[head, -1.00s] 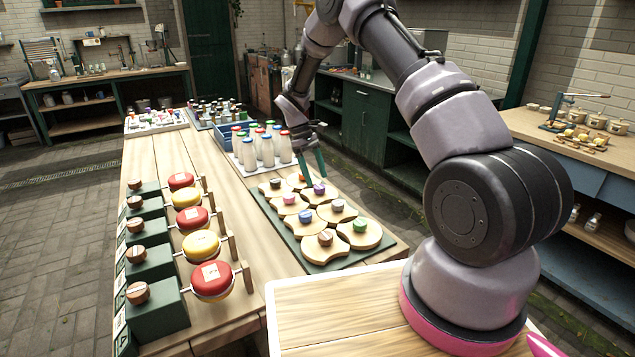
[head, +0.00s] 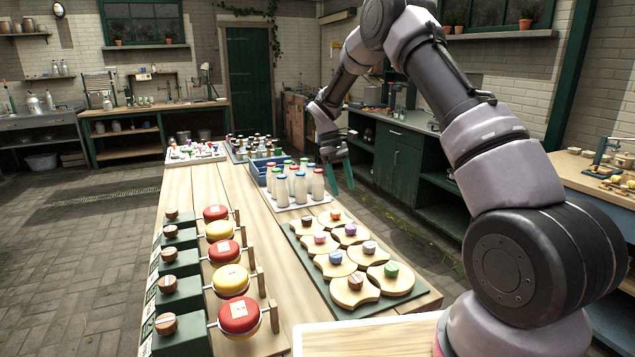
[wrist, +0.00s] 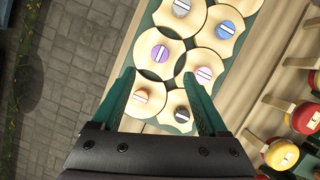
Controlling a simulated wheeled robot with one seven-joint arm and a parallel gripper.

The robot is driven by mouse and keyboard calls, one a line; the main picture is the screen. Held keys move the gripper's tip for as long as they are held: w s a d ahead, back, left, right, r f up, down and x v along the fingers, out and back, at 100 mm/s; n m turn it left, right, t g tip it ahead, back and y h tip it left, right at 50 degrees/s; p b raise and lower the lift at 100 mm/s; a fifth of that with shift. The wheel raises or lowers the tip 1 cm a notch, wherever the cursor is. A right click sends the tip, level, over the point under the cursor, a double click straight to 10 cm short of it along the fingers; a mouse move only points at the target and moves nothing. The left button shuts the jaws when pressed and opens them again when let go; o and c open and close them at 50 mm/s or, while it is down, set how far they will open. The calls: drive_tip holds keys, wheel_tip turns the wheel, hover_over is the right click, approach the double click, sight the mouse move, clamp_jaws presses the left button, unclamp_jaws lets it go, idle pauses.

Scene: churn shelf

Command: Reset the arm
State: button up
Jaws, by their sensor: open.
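My gripper (head: 339,176) hangs at the right edge of the long wooden table, beside the milk bottles, with its green fingers pointing down. In the wrist view my gripper (wrist: 168,105) is open, its two green fingers spread apart with nothing held. Below and beyond the fingers is the green board (head: 403,307) with round wooden discs. The discs carry coloured knobs, among them an orange one (head: 335,215), a purple one (head: 350,230) and a green one (head: 391,270). My arm arches from the right side up and over to the gripper.
White-tray milk bottles (head: 300,187) with coloured caps stand left of my gripper. Red and yellow round pieces (head: 238,315) on spindles line the table's left side. A green cabinet (head: 398,160) stands behind at right. The paved floor at left is clear.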

drive_tip(key=s+d+r+m+t+y, duration=0.1)
drive_tip(key=s+d+r+m+t, duration=0.15)
drive_tip(key=s+r, duration=0.6)
drive_tip(key=s+d+r+m+t+y, duration=0.2)
drive_tip(key=s+d+r+m, duration=0.15)
drive_tip(key=r, duration=1.05)
drive_tip(key=s+d+r+m+t, duration=0.1)
drive_tip(key=s+r+m+t, duration=0.2)
drive_tip(key=s, duration=0.7)
drive_tip(key=s+d+r+m+t+y, duration=0.1)
drive_tip(key=s+r+m+t, duration=0.1)
drive_tip(key=s, duration=0.9)
drive_tip(key=shift+s+d+r+m+t+y, duration=0.3)
drive_tip(key=shift+r+m+t, duration=0.15)
drive_tip(key=shift+r, duration=0.1)
drive_tip(key=shift+w, duration=0.15)
